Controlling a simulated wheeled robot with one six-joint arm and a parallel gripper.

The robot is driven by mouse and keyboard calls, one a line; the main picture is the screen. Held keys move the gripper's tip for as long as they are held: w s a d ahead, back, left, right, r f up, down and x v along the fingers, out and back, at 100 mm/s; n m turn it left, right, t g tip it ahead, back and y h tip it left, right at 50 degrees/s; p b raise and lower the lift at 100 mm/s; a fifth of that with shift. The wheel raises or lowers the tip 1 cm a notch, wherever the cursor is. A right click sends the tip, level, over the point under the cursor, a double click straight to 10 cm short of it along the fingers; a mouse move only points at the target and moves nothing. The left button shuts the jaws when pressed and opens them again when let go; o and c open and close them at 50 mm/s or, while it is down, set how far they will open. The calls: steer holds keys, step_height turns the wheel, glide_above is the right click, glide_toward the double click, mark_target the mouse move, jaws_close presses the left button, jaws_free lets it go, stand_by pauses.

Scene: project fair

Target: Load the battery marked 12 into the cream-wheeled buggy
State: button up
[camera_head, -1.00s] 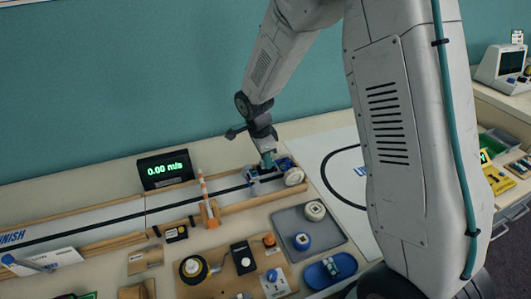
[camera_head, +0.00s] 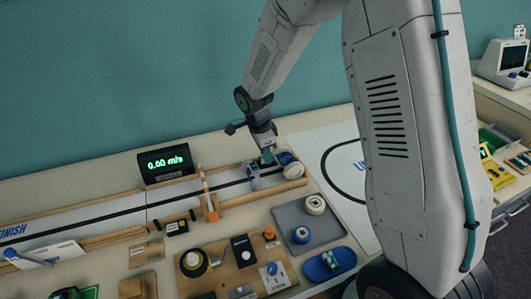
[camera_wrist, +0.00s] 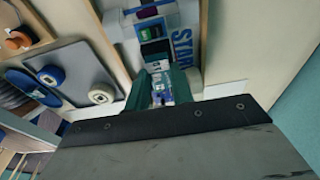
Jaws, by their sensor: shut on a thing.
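My gripper (camera_head: 268,156) is over the right end of the track. In the wrist view its teal fingers (camera_wrist: 163,88) are shut on a small pale and blue block, probably the battery; I cannot read its marking. A buggy (camera_head: 252,172) stands on the track at the gripper, partly hidden by it. In the wrist view the buggy's body (camera_wrist: 155,30) lies just beyond the fingers, with dark compartments on top. A cream wheel (camera_head: 294,170) shows at the track's right end. I cannot tell whether the block touches the buggy.
A grey tray (camera_head: 330,232) in front holds a cream wheel (camera_head: 315,205) and a blue wheel (camera_head: 301,235). A blue dish (camera_head: 345,258) with a small item stands nearer. An orange-striped post (camera_head: 208,195) and a speed display (camera_head: 167,164) reading 0.00 m/s are to the left.

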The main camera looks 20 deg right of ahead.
steer(key=shift+f, duration=0.7)
stand_by(2.1)
steer(key=o, duration=1.5)
steer(key=shift+c, duration=0.2)
steer(key=shift+r, duration=3.05)
